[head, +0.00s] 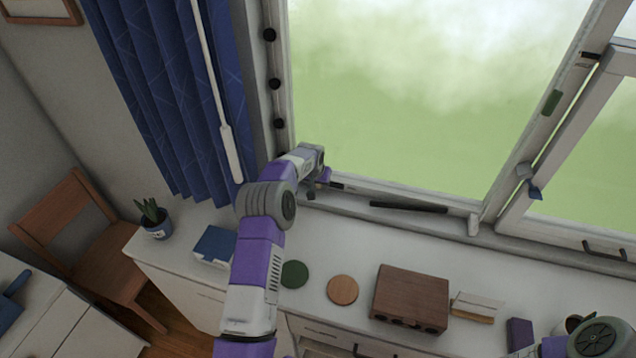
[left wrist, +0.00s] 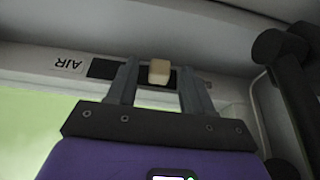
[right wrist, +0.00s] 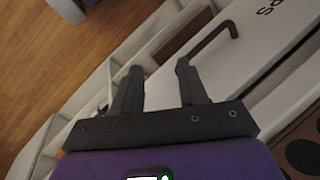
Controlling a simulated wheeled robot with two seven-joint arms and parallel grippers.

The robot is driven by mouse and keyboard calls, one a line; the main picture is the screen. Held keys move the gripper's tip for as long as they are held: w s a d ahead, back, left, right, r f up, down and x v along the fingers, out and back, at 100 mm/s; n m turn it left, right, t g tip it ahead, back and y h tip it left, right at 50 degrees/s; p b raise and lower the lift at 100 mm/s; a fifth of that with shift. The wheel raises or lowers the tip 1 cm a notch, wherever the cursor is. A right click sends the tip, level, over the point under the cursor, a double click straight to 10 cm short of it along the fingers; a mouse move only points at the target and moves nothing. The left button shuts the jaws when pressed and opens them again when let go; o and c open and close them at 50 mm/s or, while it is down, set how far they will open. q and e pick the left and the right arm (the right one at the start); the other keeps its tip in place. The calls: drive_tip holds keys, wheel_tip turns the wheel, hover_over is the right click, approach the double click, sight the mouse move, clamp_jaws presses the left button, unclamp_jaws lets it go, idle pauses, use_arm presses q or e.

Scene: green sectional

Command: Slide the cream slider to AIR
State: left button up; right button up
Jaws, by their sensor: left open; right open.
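The cream slider (left wrist: 159,72) is a small block on a dark slot strip (left wrist: 103,69) in the window frame, in the left wrist view. The AIR label (left wrist: 68,64) appears upside down, left of the strip. My left gripper (left wrist: 158,67) is open, with one finger on each side of the slider; I cannot tell whether either touches it. In the head view my left gripper (head: 322,183) is at the lower left corner of the window, and the slider cannot be made out. My right gripper (right wrist: 159,67) is open and empty, near a dark drawer handle (right wrist: 208,42).
A black bar (head: 408,207) lies along the sill right of my left gripper. The blue curtain (head: 165,95) hangs to the left. The counter holds a green disc (head: 293,274), an orange disc (head: 342,289), a wooden box (head: 411,296) and a plant (head: 154,218).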

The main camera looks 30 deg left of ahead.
use_arm(q)
clamp_jaws()
drive_tip(key=d, duration=0.2)
drive_tip(key=w+d+b, duration=0.1)
drive_tip(key=d, duration=0.1)
drive_tip(key=d+b, duration=0.1)
drive_tip(key=d, duration=0.1)
drive_tip(key=shift+w+d, duration=0.2)
drive_tip(key=shift+w, duration=0.05)
unclamp_jaws()
drive_tip(key=shift+d, duration=0.1)
